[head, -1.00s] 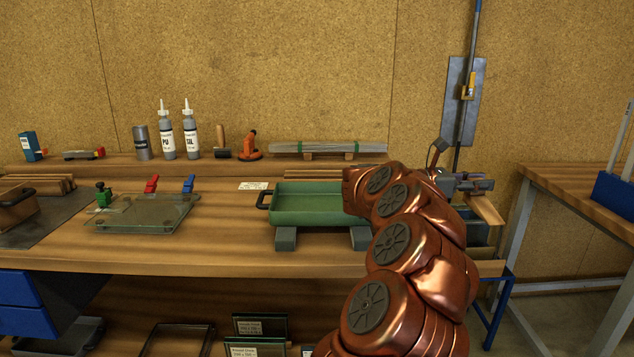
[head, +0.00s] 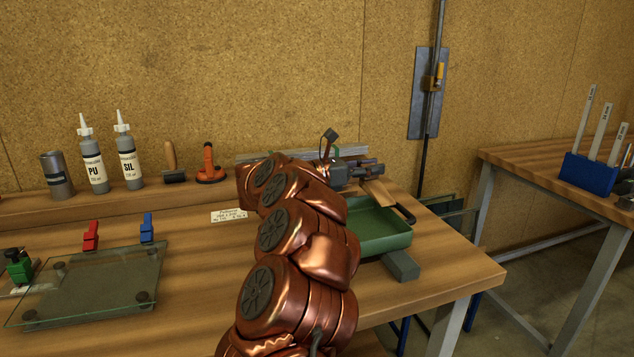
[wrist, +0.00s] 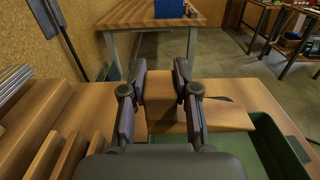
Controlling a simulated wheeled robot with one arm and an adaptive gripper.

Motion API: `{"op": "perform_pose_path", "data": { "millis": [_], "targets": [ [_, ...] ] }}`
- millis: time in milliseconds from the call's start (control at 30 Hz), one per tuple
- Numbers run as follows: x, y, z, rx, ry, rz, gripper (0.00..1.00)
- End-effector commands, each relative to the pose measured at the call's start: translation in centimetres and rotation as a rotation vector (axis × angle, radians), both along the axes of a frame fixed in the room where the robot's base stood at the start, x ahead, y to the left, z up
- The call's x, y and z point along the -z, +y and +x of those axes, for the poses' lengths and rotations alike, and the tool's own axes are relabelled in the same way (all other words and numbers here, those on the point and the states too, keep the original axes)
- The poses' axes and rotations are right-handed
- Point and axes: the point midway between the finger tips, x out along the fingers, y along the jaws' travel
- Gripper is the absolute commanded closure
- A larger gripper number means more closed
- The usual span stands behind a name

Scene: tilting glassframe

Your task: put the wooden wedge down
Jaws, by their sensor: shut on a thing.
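My gripper (head: 362,168) is shut on the wooden wedge (head: 378,194), a pale tapered piece of wood that hangs below the fingers. In the wrist view the fingers (wrist: 161,82) clamp both sides of the wedge (wrist: 160,95). A flat wooden part reaches right from the fingers, with the tray (wrist: 268,145) beyond it at lower right. I see no clear contact between wedge and tray. My arm hides the tray's left part.
A glass plate with clamps (head: 95,280) lies at left. Bottles (head: 92,160) and a suction lifter (head: 209,167) stand on the back ledge. A paper label (head: 229,216) lies on open bench top.

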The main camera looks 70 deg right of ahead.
Motion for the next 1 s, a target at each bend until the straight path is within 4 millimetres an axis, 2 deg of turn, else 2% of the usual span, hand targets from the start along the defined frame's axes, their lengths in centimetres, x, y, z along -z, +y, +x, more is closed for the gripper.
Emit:
{"op": "perform_pose_path", "data": {
  "millis": [400,1000],
  "targets": [
    [0.3,-1.7,4.6,-0.002,0.002,-0.002,1.0],
    [0.8,-3.8,10.2,0.0,0.001,-0.003,1.0]
  ]
}}
